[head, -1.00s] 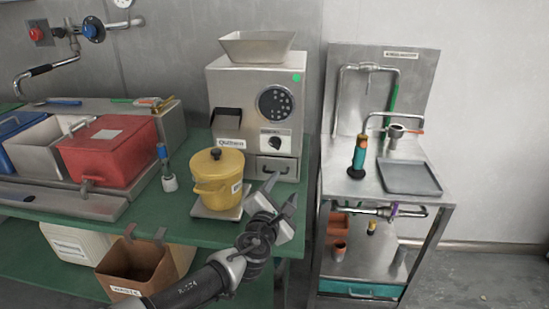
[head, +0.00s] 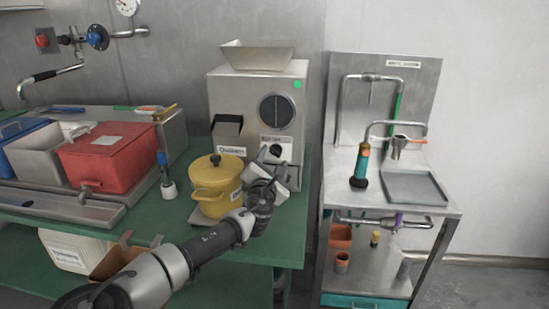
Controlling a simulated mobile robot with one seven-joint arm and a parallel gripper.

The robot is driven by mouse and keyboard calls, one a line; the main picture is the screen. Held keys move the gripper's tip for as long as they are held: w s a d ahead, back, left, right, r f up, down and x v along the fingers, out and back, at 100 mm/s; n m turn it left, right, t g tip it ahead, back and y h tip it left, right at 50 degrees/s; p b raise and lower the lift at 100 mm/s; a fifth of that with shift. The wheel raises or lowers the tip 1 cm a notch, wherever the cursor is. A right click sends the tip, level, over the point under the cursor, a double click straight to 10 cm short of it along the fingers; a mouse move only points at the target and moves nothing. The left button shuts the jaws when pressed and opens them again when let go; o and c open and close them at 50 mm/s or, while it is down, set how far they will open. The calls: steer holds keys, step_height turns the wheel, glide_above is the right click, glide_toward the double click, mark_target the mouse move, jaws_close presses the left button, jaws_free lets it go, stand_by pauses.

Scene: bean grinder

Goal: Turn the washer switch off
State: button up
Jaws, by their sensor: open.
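No label I can read marks a washer switch. The steel grinder (head: 228,95) stands on the green bench, with a black knob (head: 275,148) on a white plate low on its front. Above the knob is a dark round window (head: 275,111) with a light vertical line. My gripper (head: 274,163) is open and empty, just in front of the grinder's lower front, close below the knob in the picture. I cannot tell whether it touches. A steel wash stand (head: 425,90) is at the right, with bent pipes and a teal-and-orange handle (head: 361,162).
A yellow pot (head: 212,190) stands close left of my gripper. A red bin (head: 105,160) and a blue-topped brush (head: 165,175) are further left. A red knob (head: 42,41) and a blue valve wheel (head: 97,37) are on the wall. Floor at the far right is clear.

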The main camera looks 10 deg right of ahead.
mark_target(275, 154)
steer(key=shift+x, duration=1.55)
steer(key=shift+c, duration=0.3)
steer(key=c, duration=1)
steer(key=shift+f+m+b, duration=0.1)
steer(key=shift+m+b, duration=0.2)
steer(key=m+b, duration=0.2)
steer(key=m, duration=0.2)
steer(key=m+b, duration=0.1)
steer(key=m, duration=0.4)
steer(key=shift+m, duration=0.3)
